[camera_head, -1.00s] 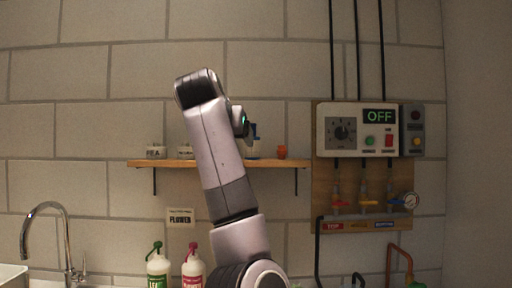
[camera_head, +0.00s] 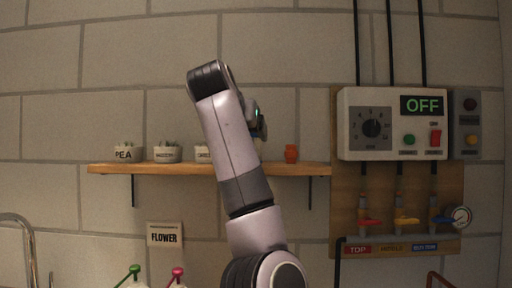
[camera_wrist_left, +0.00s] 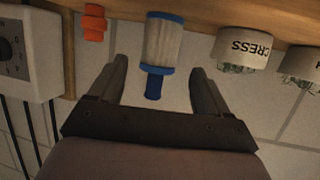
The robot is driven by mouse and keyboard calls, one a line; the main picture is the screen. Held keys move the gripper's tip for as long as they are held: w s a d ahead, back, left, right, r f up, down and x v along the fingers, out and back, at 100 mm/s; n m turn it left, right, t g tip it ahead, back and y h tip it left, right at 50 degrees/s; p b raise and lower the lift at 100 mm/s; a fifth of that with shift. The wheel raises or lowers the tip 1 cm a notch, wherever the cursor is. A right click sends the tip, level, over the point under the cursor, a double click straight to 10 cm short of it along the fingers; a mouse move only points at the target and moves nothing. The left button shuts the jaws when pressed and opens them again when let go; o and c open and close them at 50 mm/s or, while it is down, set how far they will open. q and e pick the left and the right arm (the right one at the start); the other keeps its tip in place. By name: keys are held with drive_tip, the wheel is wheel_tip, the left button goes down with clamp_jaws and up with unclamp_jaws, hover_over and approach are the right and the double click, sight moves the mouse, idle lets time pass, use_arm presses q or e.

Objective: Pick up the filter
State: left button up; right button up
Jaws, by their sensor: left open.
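The filter (camera_wrist_left: 163,42), a pale ribbed cylinder with blue end caps and a blue stem, stands at the shelf in the left wrist view, which is upside down. My left gripper (camera_wrist_left: 159,68) is open, with one finger on each side of the filter's blue end in that picture. I see a gap between each finger and the filter, and nothing is gripped. In the head view my left arm hides the filter and most of the gripper. My right gripper is in neither view.
The wooden shelf (camera_head: 110,169) holds an orange fitting (camera_head: 291,153) beside the filter, and white pots labelled PEA (camera_head: 128,154) and CRESS (camera_wrist_left: 245,46). A control box (camera_head: 350,150) reading OFF hangs to the right, above several valves. Bottles stand below.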

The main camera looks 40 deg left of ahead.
use_arm(q)
drive_tip(key=shift+w+a, duration=0.25)
drive_tip(key=shift+w, duration=0.25)
drive_tip(key=p+x, duration=0.2)
drive_tip(key=x, duration=0.3)
drive_tip(key=shift+w+f+p, duration=0.1)
drive_tip(key=shift+f+p, duration=0.15)
drive_tip(key=shift+p, duration=0.05)
drive_tip(key=shift+w+a+f, duration=0.2)
drive_tip(key=shift+w, duration=0.05)
drive_tip(key=c, duration=1.1)
